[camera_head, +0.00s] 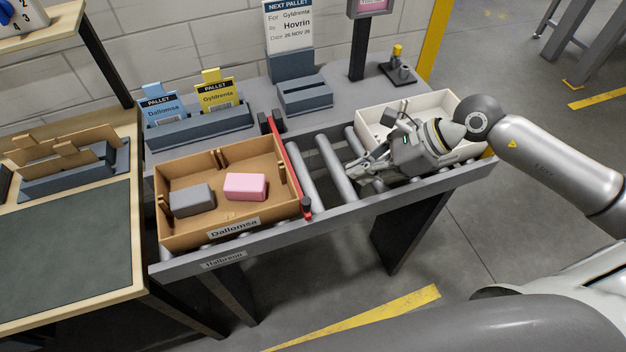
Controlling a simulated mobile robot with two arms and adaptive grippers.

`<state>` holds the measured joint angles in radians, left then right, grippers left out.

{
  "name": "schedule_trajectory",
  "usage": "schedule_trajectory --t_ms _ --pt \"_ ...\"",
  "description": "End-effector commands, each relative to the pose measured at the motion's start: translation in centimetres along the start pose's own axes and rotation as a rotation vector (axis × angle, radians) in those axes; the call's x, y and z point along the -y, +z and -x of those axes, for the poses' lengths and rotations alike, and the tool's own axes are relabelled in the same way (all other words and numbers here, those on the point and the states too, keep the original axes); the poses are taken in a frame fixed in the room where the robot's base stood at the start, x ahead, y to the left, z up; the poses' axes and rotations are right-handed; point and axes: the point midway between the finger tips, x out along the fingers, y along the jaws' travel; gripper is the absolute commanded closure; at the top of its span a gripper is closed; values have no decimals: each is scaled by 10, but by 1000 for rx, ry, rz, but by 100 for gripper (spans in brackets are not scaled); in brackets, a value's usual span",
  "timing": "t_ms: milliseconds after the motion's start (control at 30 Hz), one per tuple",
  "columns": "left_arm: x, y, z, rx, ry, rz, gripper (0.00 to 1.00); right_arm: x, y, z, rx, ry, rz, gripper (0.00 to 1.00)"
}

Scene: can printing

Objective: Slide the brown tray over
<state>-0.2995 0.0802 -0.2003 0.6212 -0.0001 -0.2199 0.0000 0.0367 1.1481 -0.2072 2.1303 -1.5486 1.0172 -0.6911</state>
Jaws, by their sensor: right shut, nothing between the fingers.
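The brown tray (281,214) sits on the left part of the roller conveyor, with a "Dallomsa" label on its front wall. A grey block (192,200) and a pink block (245,187) lie inside it. My right gripper (358,176) is shut and empty over the rollers, to the right of the brown tray and apart from it. My left gripper is out of view.
A red bar (291,165) stands across the conveyor at the tray's right side. Bare rollers (334,168) lie right of it. A white tray (371,116) at the right end is partly hidden by my right arm. A card holder (200,130) stands behind.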

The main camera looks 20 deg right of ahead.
Motion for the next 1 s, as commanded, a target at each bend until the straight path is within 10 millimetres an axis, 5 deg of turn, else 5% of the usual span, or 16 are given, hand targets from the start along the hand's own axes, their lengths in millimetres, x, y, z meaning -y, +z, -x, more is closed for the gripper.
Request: schedule_trajectory --t_ms 500,1000 --pt "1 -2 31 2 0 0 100 -1 5 -80 7 3 -3 100" --pt "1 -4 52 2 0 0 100 0 31 -109 4 1 -1 100"
